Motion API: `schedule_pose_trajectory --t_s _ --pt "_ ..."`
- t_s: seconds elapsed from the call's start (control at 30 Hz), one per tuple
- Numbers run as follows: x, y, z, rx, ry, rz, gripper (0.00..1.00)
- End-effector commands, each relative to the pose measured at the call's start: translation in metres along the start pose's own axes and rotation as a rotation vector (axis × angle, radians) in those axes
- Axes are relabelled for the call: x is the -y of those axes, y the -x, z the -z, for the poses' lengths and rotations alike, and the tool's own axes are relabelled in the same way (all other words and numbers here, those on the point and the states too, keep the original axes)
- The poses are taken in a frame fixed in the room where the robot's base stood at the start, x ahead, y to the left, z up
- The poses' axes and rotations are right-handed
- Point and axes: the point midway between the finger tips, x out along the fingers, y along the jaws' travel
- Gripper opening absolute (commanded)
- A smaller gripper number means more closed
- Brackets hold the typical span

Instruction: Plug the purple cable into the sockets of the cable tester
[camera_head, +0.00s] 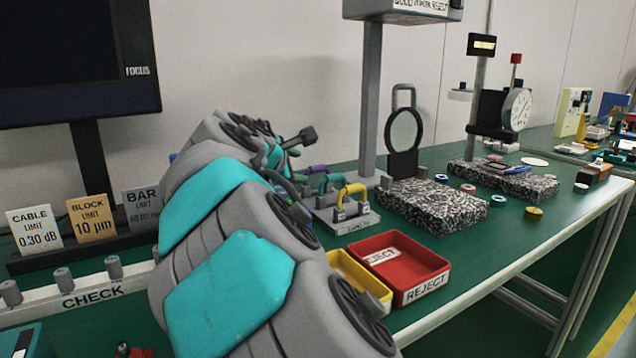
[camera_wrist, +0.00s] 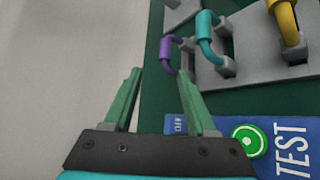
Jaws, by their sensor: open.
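The purple cable (camera_wrist: 166,52) is a short arch in the wrist view, just ahead of my fingertips and a little right. Grey ends show beside it, but I cannot tell whether they sit in sockets. It also shows in the head view (camera_head: 316,169), partly behind my arm. My gripper (camera_wrist: 150,70) is open, its two green fingers apart with nothing between them. A blue panel marked TEST (camera_wrist: 293,150) with a green button (camera_wrist: 250,141) lies at the lower right of the wrist view. It appears to belong to the cable tester, whose sockets I cannot make out.
A teal cable (camera_wrist: 207,38) and a yellow cable (camera_wrist: 287,22) stand on a grey block (camera_head: 345,222) beside the purple one. A red REJECT tray (camera_head: 425,289), a yellow tray (camera_head: 343,262) and a magnifier post (camera_head: 402,165) are close by. My arm hides much of the bench.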

Motion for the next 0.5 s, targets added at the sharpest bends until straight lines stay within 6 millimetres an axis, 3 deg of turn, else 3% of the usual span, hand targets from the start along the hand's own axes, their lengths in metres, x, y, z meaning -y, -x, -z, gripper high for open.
schedule_pose_trajectory --t_s 0.27,0.5 --pt "0.003 -0.023 -0.004 0.003 -0.002 0.003 0.57" --pt "0.007 -0.059 -0.007 0.003 -0.001 0.005 0.57"
